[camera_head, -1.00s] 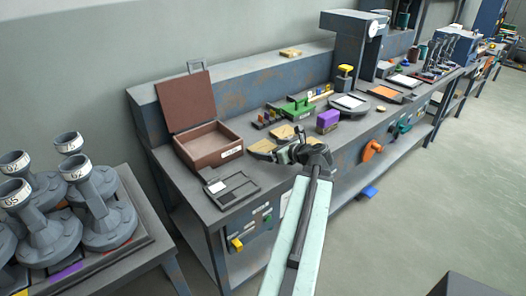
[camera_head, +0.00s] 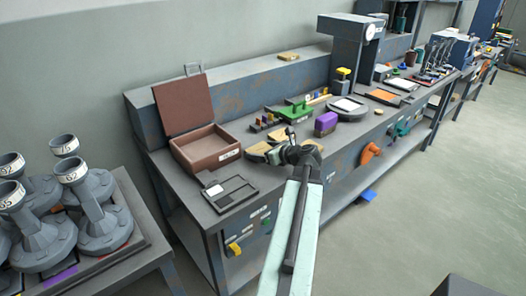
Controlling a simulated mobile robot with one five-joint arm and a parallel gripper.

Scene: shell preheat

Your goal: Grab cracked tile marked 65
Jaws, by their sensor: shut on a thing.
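My gripper (camera_head: 279,154) is over the workbench, just right of the open brown box. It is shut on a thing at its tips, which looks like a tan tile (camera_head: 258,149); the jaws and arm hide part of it. A second tan piece (camera_head: 279,135) lies just behind the gripper. No mark or crack can be read on either piece at this size, so I cannot tell which is 65.
The brown box (camera_head: 205,150) stands open at left, with a dark tray (camera_head: 230,193) before it. A green tool (camera_head: 288,111), a purple block (camera_head: 325,123) and a round plate (camera_head: 347,108) are behind and right. Numbered grey funnels (camera_head: 97,220) stand at lower left.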

